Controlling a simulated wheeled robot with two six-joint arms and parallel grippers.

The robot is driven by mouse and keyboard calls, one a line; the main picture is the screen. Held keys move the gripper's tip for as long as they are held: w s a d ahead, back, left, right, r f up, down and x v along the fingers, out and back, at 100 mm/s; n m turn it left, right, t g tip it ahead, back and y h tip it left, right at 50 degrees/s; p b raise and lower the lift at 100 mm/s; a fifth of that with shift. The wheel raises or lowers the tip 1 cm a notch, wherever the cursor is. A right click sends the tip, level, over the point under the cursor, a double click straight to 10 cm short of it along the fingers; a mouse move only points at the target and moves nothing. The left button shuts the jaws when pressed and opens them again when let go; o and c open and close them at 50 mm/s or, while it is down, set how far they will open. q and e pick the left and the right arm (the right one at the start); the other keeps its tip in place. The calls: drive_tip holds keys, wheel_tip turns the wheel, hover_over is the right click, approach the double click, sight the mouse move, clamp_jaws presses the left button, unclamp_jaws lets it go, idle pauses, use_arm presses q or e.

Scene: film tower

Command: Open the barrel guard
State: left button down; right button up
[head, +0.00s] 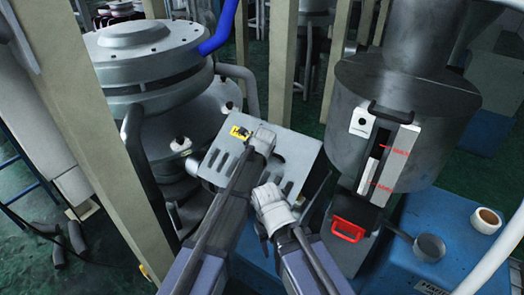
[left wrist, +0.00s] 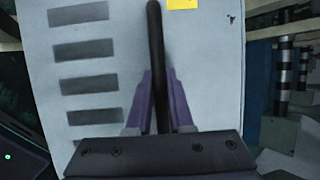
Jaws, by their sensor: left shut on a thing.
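The barrel guard (head: 222,163) is a pale grey sheet-metal cover with dark slots and a yellow label (head: 240,132), set beside a large grey barrel-like machine. In the left wrist view the guard (left wrist: 215,75) fills most of the picture, with slots at left and the yellow label (left wrist: 182,4) at the top. A black bar handle (left wrist: 155,45) runs up its face. My left gripper (left wrist: 160,95) is shut on this handle, a purple finger on each side. In the head view, my arm links cover part of the guard and hide the grip. No right gripper jaws show.
A grey hopper (head: 400,100) with a level gauge stands at right, above a red handle (head: 348,229). A tape roll (head: 486,220) and a small pan (head: 429,246) rest on the blue machine base (head: 425,205). Beige posts (head: 283,60) stand close around the guard.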

use_arm(q)
drive_tip(key=c, duration=0.8)
unclamp_jaws()
drive_tip(key=shift+r, duration=0.1)
wheel_tip(320, 180, up, 10)
drive_tip(key=p, duration=1)
drive_tip(key=shift+c, duration=0.3)
